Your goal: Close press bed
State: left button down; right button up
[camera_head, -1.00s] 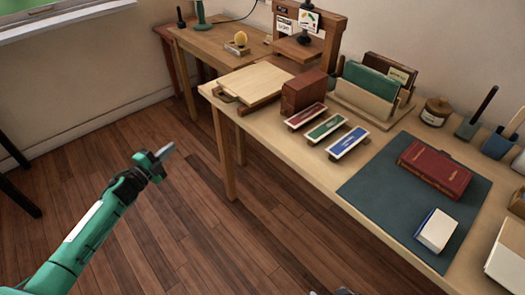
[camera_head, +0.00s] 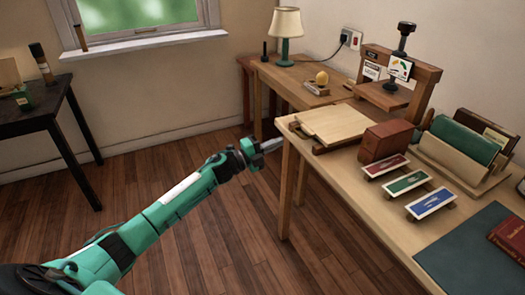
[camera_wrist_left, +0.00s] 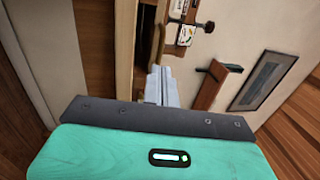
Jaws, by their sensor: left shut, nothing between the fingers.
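The wooden press (camera_head: 424,84) stands at the back of the long table, with a dark screw on top. A pale flat wooden board that looks like the press bed (camera_head: 338,122) lies out in front of it, near the table's left end, with a darker handle (camera_head: 298,130) at its left edge. My left gripper (camera_head: 272,145) is shut and empty, just left of the table end and apart from the handle. In the left wrist view its fingers (camera_wrist_left: 161,86) are together. My right gripper is out of view.
A reddish-brown block (camera_head: 386,141) stands right of the board, with coloured label stands (camera_head: 407,182) in front. A side table (camera_head: 280,76) holds a lamp (camera_head: 286,32). A dark table (camera_head: 45,112) is at left. Floor around my arm is clear.

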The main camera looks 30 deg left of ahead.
aim_at(305, 132)
pick_arm(q)
jog(key=x, duration=0.5)
jog(key=shift+w, duration=0.1)
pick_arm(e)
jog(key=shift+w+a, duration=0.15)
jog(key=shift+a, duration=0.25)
pick_arm(q)
jog(key=shift+d, duration=0.1)
jog(key=x, duration=0.2)
jog(key=b+x, duration=0.1)
jog(key=x, duration=0.1)
jog(key=shift+w+d+f, duration=0.1)
jog(key=shift+f, duration=0.3)
jog(key=shift+w+d, duration=0.2)
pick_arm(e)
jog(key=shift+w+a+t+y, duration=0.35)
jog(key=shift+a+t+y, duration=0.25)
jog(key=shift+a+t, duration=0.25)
pick_arm(q)
jog(key=shift+a, duration=0.1)
